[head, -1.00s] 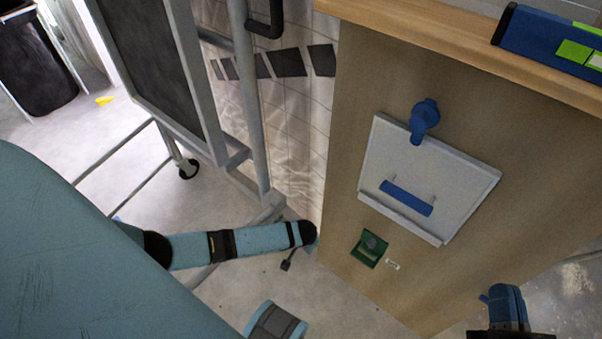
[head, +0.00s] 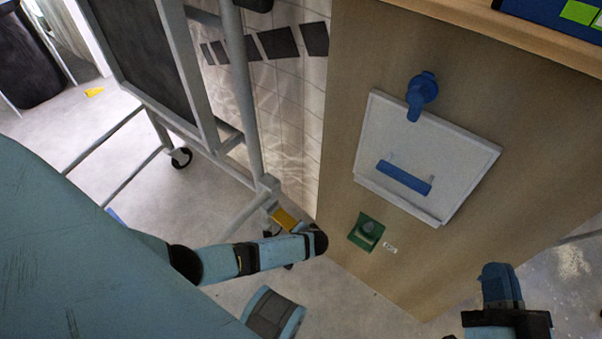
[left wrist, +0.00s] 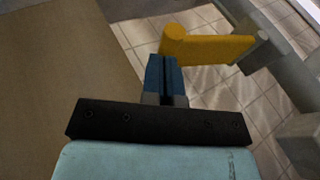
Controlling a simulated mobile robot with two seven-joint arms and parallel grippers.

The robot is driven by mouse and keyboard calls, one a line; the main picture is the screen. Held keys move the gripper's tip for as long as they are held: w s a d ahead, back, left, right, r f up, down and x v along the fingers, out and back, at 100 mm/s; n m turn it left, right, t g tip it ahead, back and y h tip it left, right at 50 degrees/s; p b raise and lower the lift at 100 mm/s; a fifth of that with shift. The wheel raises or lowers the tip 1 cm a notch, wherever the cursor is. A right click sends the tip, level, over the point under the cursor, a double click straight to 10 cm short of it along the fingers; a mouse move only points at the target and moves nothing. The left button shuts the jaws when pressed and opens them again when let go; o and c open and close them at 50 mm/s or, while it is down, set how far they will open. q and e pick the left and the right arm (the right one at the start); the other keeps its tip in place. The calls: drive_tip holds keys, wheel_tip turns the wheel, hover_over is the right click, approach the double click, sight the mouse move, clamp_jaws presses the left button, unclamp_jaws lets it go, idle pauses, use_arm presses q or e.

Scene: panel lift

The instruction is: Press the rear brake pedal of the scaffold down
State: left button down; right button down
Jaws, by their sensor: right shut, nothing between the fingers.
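The scaffold (head: 238,100) is a grey tubular frame with a dark panel, standing left of centre in the head view. A yellow pedal (head: 287,219) sticks out low at its near corner, just above my left forearm. In the left wrist view the yellow pedal (left wrist: 208,48) points left from a grey bracket, roughly level. My left gripper (left wrist: 164,65) has its blue fingers together, just below the pedal's rounded end in the picture. I cannot tell if they touch. In the head view the left fingers are hidden. My right gripper (head: 497,280) is shut and empty at lower right.
A caster (head: 181,158) stands on the floor at the left. Open floor shows under the frame.

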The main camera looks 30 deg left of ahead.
use_arm(q)
drive_tip(key=shift+a, duration=0.1)
use_arm(e)
drive_tip(key=shift+f, duration=0.1)
